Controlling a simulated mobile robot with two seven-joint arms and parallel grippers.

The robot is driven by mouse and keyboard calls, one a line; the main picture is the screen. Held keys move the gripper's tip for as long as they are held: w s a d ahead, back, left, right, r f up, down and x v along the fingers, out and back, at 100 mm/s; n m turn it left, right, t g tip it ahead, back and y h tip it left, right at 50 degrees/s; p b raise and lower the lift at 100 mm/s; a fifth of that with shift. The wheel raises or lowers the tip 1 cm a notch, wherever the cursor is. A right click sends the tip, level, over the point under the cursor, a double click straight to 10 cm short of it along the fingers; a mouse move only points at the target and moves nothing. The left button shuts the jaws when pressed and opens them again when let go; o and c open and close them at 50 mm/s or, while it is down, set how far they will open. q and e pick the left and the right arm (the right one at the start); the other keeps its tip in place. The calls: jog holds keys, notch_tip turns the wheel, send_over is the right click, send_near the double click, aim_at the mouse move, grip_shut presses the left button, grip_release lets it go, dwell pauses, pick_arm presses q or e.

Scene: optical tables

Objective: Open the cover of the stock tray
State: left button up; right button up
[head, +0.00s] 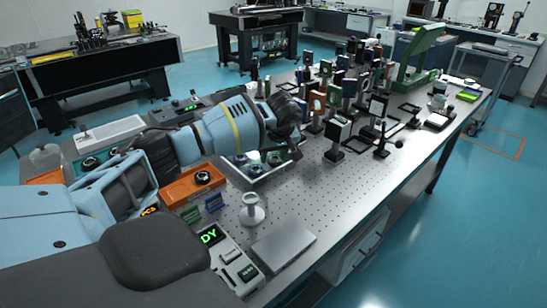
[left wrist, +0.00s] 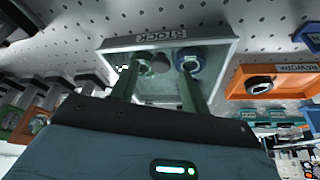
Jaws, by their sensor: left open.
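The stock tray (left wrist: 112,44) is a pale, shallow box with a STOCK label on its wall in the left wrist view. A blue ringed round part (left wrist: 190,60) and a greyer round part (left wrist: 152,63) show inside it. A clear cover seems to lie over the tray, but its edges are hard to make out. My left gripper (left wrist: 157,78) is open, its two fingers apart over the tray; contact cannot be told. In the head view the left gripper (head: 287,138) reaches over the stock tray (head: 262,177), hiding part of it. My right gripper is not in view.
An orange REWORK tray (left wrist: 240,87) holds a dark ringed part, right of the stock tray in the wrist view. A white stand (head: 252,212) and a grey flat box (head: 283,246) stand nearer. Several optic mounts (head: 338,133) crowd the table beyond the gripper.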

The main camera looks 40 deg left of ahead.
pick_arm(q)
jog(key=shift+w+a+f, duration=0.15)
jog(key=shift+a+f, duration=0.05)
jog(key=shift+f, duration=0.45)
grip_shut()
